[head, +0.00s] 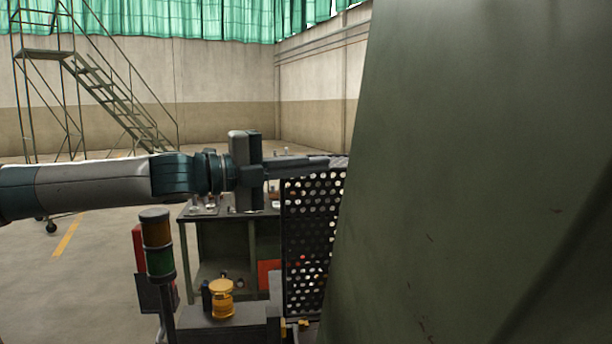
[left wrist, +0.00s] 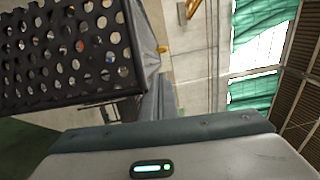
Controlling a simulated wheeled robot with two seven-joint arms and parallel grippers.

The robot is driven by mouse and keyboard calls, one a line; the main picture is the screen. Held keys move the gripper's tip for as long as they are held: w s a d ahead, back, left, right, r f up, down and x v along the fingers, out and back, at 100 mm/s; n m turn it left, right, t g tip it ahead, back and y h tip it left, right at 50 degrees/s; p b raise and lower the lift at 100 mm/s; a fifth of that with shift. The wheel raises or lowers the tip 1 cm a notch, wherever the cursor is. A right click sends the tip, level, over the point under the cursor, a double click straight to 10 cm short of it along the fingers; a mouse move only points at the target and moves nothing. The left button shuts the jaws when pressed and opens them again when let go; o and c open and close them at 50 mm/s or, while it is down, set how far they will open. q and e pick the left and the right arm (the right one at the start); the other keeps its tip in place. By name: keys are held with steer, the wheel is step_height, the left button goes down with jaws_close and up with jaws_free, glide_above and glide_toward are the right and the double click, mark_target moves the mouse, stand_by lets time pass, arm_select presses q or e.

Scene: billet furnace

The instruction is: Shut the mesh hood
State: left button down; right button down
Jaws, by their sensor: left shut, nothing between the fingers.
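The mesh hood shows in the head view as a dark perforated panel (head: 314,235), upright and partly hidden on its right by a large green surface. In the left wrist view the perforated panel (left wrist: 70,50) fills the upper left. My left gripper (head: 325,162) is shut and empty, its fingers pointing right at the panel's top edge. I cannot tell whether the fingers touch the panel. My right gripper is in neither view.
A large green surface (head: 490,180) blocks the right half of the head view. A signal lamp post (head: 157,245) and an orange beacon (head: 221,298) stand below my left arm. A green workbench (head: 220,250) is behind. Metal stairs (head: 110,95) stand far left, with open floor before them.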

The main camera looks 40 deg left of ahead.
arm_select(q)
steer(key=shift+s+a, duration=0.3)
steer(key=shift+s, duration=0.25)
steer(key=shift+r, duration=0.1)
